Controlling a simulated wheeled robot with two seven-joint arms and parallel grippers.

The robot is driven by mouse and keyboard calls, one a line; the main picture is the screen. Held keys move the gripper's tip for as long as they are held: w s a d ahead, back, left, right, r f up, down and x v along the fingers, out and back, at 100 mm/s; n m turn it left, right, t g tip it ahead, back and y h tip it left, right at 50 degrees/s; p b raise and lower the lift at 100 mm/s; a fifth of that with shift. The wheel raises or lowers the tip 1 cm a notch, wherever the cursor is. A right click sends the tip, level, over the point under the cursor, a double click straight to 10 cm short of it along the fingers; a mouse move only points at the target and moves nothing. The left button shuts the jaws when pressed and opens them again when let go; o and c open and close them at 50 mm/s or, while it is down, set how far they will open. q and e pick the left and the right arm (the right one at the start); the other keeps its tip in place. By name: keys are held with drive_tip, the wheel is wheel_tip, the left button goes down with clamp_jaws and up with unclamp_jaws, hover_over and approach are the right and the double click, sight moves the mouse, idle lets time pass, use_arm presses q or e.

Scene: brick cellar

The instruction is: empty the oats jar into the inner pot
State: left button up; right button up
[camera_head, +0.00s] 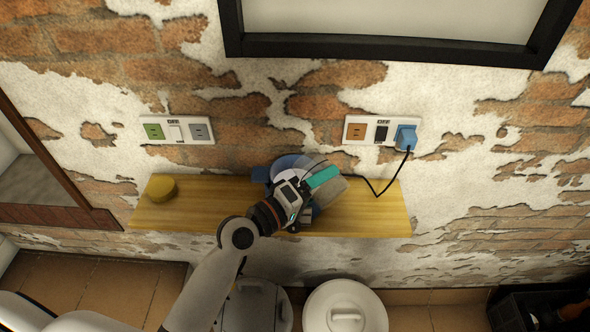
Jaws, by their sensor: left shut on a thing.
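My left gripper (305,188) reaches over the wooden shelf from the lower left. It is shut on a pale, see-through jar with a teal patch, the oats jar (330,193), which looks tilted. The jar is over or close against a blue round appliance (259,174) on the shelf. A pale round opening, seemingly the inner pot (287,161), shows at its top behind the gripper. The gripper and jar hide most of the pot, and I cannot see any oats or how full either is. My right gripper is out of view.
A round yellow lid-like piece (161,188) lies at the left of the wooden shelf (220,198). A black cord (385,188) runs from the blue plug (405,137) down to the shelf. Two lidded bins (345,308) stand below.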

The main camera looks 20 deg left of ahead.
sight(302, 163)
use_arm(q)
drive_tip(key=shift+w+a+r+n+p, duration=0.2)
drive_tip(key=shift+a+r+n+p, duration=0.1)
drive_tip(key=shift+r+p, duration=0.15)
drive_tip(key=shift+w+a+r+n+p, duration=0.2)
drive_tip(key=shift+r+n+p, duration=0.15)
drive_tip(key=shift+r, duration=0.15)
drive_tip(key=shift+w+a+f+n+p, duration=0.1)
drive_tip(key=shift+f+n+p, duration=0.1)
drive_tip(key=shift+n, duration=0.25)
drive_tip(key=shift+a+f+n+p, duration=0.1)
drive_tip(key=shift+n+p, duration=0.1)
drive_tip(key=shift+n, duration=0.2)
drive_tip(key=shift+w+a+r+n+p, duration=0.25)
drive_tip(key=shift+r+n+p, duration=0.2)
drive_tip(key=shift+n+p, duration=0.45)
drive_tip(key=shift+w+a+r+n+p, duration=0.1)
drive_tip(key=shift+a+r+n+p, duration=0.25)
drive_tip(key=shift+n+p, duration=0.55)
idle(1.0)
drive_tip(key=shift+w+a+r+n+p, duration=0.3)
drive_tip(key=shift+r+n+p, duration=0.25)
drive_tip(key=shift+n+p, duration=0.55)
idle(0.6)
